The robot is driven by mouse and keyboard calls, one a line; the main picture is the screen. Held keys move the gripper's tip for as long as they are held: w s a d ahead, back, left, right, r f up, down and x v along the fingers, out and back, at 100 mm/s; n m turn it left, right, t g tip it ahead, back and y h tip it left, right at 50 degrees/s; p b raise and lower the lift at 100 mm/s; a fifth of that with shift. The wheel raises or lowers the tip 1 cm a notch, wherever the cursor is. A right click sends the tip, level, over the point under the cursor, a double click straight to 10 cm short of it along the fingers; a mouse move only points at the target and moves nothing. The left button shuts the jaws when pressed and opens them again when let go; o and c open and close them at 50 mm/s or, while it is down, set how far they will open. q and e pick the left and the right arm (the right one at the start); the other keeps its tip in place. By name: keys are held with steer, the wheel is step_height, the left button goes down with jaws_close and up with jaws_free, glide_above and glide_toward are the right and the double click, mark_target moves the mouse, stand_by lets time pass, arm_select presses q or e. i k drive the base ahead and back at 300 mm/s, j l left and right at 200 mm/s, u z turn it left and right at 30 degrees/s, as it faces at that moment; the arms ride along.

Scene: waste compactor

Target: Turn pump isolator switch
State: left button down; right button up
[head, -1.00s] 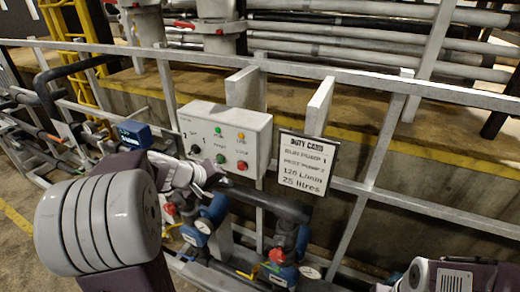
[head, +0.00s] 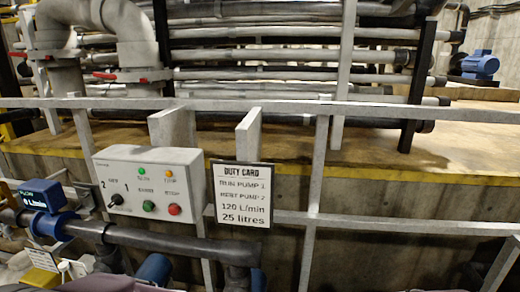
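A pale grey control box (head: 150,185) hangs on the railing, left of the picture's middle. A small black rotary switch (head: 116,200) sits at its lower left, with the marks 2 and 1 above it; its exact pointing direction is too small to tell. Beside it are a green button (head: 149,206) and a red button (head: 174,209). A green lamp (head: 143,171) and an orange lamp (head: 169,172) sit above. Only a dark part of my arm shows at the bottom edge. Neither gripper is in view, and nothing of mine touches the box.
A duty card (head: 242,194) right of the box reads run pump 1, 120 L/min, 25 litres. A blue flow meter (head: 42,195) stands at the left. A dark pipe (head: 170,240) runs below the box. The grey railing (head: 400,113) crosses the view.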

mark_target(117, 200)
steer(key=l+u, duration=0.1)
steer(key=u, duration=0.35)
steer(key=k+u, duration=0.15)
steer(key=u, duration=0.3)
steer(key=k+u, duration=0.1)
steer(key=u, duration=0.35)
